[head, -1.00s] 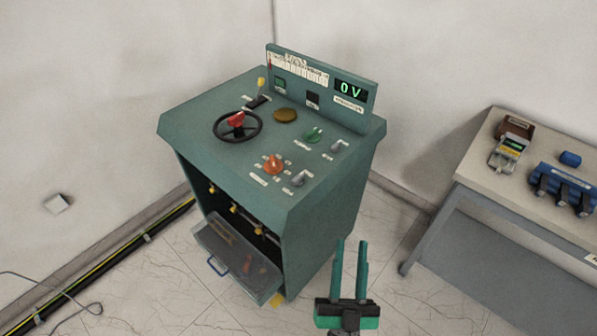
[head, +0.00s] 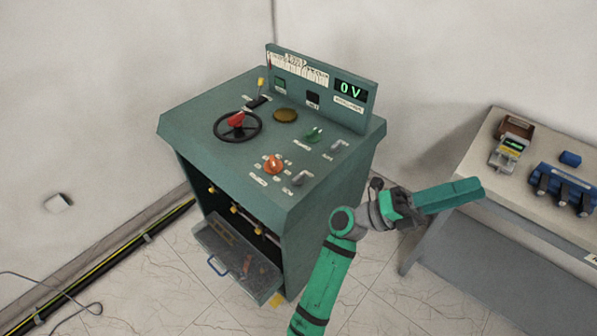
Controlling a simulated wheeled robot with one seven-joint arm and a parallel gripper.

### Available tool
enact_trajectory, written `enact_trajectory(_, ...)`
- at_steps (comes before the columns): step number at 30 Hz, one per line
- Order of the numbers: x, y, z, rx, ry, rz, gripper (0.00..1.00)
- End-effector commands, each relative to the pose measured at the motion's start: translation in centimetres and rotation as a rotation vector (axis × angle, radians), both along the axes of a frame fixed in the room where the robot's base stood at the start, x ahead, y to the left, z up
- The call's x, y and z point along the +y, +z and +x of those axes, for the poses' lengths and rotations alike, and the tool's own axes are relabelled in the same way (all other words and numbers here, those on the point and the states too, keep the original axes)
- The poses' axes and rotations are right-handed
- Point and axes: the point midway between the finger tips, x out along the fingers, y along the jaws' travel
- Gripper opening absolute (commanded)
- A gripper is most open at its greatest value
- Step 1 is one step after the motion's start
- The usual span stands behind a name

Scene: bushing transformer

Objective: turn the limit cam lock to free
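The teal control cabinet (head: 215,145) stands at the centre of the head view. Its top carries an orange knob (head: 273,164), a green knob (head: 314,135), a grey lever (head: 339,146) and another grey lever (head: 300,178). Their labels are too small to read, so I cannot tell which control is the limit cam lock. My gripper (head: 478,188) is in the air right of the cabinet, pointing right, apart from all the controls. Its fingers overlap from this side, so their gap is hidden. Nothing shows held in it.
A black handwheel (head: 237,126) with a red centre and a brass disc (head: 285,115) are on the cabinet top. The display (head: 351,90) reads 0 V. An open drawer (head: 236,262) juts out low in front. A table (head: 500,196) with devices stands right, close to my gripper.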

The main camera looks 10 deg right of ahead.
Motion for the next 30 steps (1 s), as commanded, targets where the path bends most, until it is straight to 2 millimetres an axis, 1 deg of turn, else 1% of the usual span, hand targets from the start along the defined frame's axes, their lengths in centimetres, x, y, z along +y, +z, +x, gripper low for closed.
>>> enact_trajectory(3,-1.6,-0.6,0.2,-0.130,-0.031,0.120,0.30)
enact_trajectory(5,-2.2,-1.2,0.4,-0.191,-0.045,0.181,0.30)
enact_trajectory(9,-3.2,-3.0,1.1,-0.326,-0.078,0.335,0.30)
enact_trajectory(13,-3.4,-5.1,2.3,-0.444,-0.103,0.487,0.30)
enact_trajectory(16,-3.0,-6.9,3.7,-0.529,-0.120,0.611,0.30)
enact_trajectory(20,-1.6,-9.2,5.9,-0.632,-0.139,0.783,0.30)
enact_trajectory(23,0.2,-10.9,8.1,-0.702,-0.151,0.923,0.30)
enact_trajectory(26,2.5,-12.2,10.5,-0.765,-0.158,1.068,0.30)
enact_trajectory(29,5.5,-13.2,13.1,-0.819,-0.165,1.220,0.30)
enact_trajectory(30,6.8,-13.4,14.2,-0.838,-0.165,1.282,0.30)
